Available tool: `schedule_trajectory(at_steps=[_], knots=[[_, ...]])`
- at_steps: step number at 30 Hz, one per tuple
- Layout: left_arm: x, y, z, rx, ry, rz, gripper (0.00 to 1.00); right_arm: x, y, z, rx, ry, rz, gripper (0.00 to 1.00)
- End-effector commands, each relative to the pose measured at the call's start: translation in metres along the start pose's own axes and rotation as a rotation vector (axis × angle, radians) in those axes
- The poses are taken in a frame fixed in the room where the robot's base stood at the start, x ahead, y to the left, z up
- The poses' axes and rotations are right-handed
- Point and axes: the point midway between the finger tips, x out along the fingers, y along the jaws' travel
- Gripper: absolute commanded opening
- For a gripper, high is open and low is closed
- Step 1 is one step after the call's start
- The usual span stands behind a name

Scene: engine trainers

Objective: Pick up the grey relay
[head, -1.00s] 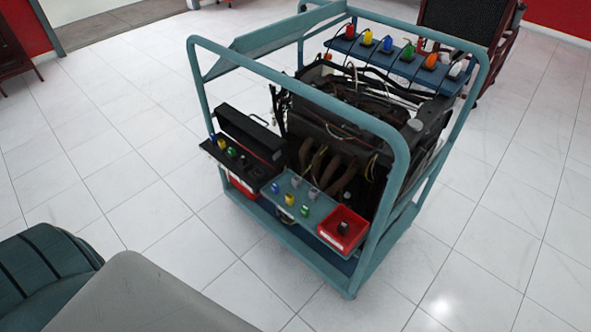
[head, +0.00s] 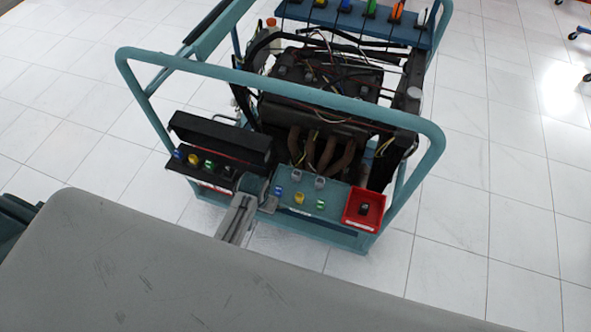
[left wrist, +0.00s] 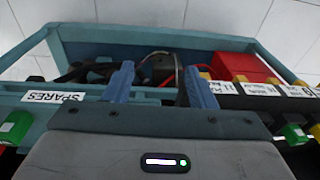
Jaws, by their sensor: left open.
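Two small grey relays stand on the teal panel at the cart's front in the head view, one at the back middle (head: 296,177) and one to its right (head: 319,182). I cannot tell which one the task means. I cannot make out a grey relay there. My right gripper is not in view.
Yellow (head: 299,198) and green (head: 320,204) relays share the panel. A red tray (head: 353,219) holding a dark relay (head: 364,207) is at its right. A black shelf (head: 190,183) with coloured relays is at the left. The cart's teal frame bar (head: 280,84) arches above.

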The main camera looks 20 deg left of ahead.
Motion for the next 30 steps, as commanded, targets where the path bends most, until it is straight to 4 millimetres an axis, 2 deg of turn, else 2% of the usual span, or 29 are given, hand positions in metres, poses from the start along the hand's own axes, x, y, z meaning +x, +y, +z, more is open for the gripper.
schedule_trajectory(at_steps=[1, 3, 6, 8, 15, 21, 25, 30], knots=[[-0.026, 0.003, -0.017, -0.003, 0.005, 0.003, 0.51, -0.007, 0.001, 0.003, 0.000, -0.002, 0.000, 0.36], [-0.053, 0.006, -0.033, -0.006, 0.000, 0.007, 0.51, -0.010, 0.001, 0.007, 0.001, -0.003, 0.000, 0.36], [-0.088, 0.011, -0.057, -0.009, -0.011, 0.013, 0.51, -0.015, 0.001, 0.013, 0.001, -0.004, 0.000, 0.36], [-0.099, 0.017, -0.070, -0.008, -0.022, 0.019, 0.51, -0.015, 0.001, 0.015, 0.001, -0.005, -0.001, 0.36], [-0.107, 0.043, -0.120, 0.015, -0.073, 0.040, 0.51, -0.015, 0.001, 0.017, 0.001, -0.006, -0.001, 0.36], [-0.118, 0.062, -0.152, 0.037, -0.105, 0.051, 0.51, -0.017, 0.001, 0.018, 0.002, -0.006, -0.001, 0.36], [-0.112, 0.067, -0.157, 0.043, -0.117, 0.052, 0.51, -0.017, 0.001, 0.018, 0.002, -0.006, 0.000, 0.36], [-0.085, 0.068, -0.154, 0.043, -0.118, 0.052, 0.51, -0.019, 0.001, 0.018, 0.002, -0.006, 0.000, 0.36]])
